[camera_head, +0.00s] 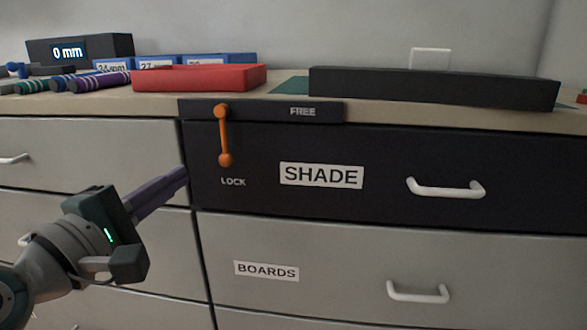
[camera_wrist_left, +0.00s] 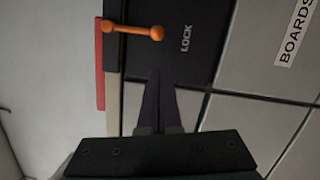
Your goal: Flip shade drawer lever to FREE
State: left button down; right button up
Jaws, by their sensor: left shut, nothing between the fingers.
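The orange lever (camera_head: 224,136) on the dark SHADE drawer (camera_head: 375,180) hangs straight down, its ball end beside the word LOCK (camera_head: 233,182). The word FREE (camera_head: 302,112) is on the dark strip above, to the right of the lever's pivot. My left gripper (camera_head: 182,174) is shut and empty, just left of and a little below the lever's ball end, apart from it. In the left wrist view the lever (camera_wrist_left: 137,31) lies beyond the closed fingertips (camera_wrist_left: 158,75). My right gripper is not in view.
The SHADE drawer has a white handle (camera_head: 446,188). The BOARDS drawer (camera_head: 330,265) is below it. On the countertop are a red tray (camera_head: 198,78), a long black box (camera_head: 430,88), blue boxes (camera_head: 180,62) and a display reading 0 mm (camera_head: 80,50).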

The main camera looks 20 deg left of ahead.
aim_at(224, 137)
pick_arm(q)
jog(key=w+d, duration=0.1)
jog(key=w+d+p, duration=0.1)
jog(key=shift+w+d+r, duration=0.35)
jog(key=shift+w+r, duration=0.05)
